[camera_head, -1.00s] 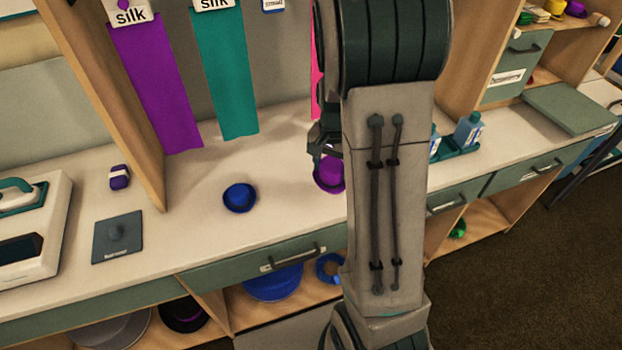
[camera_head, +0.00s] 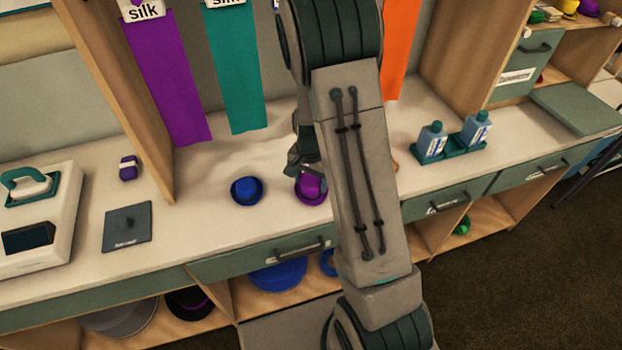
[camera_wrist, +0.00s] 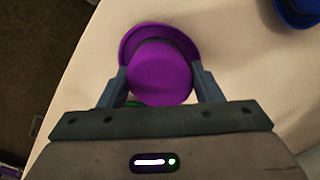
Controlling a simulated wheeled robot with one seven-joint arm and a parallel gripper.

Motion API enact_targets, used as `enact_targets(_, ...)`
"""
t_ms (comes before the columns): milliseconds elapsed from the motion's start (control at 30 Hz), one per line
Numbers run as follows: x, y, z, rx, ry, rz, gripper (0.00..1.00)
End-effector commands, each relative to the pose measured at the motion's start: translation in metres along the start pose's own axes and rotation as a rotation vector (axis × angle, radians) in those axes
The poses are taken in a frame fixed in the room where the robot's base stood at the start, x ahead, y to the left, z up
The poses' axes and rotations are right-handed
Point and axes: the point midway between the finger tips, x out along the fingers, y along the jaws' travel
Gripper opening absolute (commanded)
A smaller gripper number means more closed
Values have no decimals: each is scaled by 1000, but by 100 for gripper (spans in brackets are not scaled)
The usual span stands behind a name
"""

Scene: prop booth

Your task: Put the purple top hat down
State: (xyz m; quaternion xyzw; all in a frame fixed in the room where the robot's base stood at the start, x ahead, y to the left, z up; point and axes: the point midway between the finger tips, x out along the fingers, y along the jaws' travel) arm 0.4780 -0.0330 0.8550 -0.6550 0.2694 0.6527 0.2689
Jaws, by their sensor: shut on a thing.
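The purple top hat (camera_head: 311,188) is by the worktop (camera_head: 222,222), just right of a blue hat (camera_head: 247,190). My gripper (camera_head: 305,172) is at the hat, partly hidden behind my own arm. In the wrist view the purple top hat (camera_wrist: 160,75) sits between the two fingers of my gripper (camera_wrist: 160,84), which are shut on its sides. The hat looks upright, crown toward the camera. I cannot tell whether its brim touches the worktop.
The blue hat also shows at the wrist view's top right (camera_wrist: 300,10). Bottles (camera_head: 432,140) stand in a green tray right of my arm. A dark square plate (camera_head: 127,228) and a small purple item (camera_head: 129,168) lie at left. The worktop in front of the blue hat is clear.

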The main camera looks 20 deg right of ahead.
Motion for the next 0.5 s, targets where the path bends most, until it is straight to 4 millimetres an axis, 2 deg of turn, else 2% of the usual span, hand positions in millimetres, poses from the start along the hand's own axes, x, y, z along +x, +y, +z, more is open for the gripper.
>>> enact_targets(167,4,0,0,0,0,0,37)
enact_targets(200,4,0,0,0,0,0,64)
enact_targets(267,3,0,0,0,0,0,81)
enact_targets(500,3,0,0,0,0,0,81)
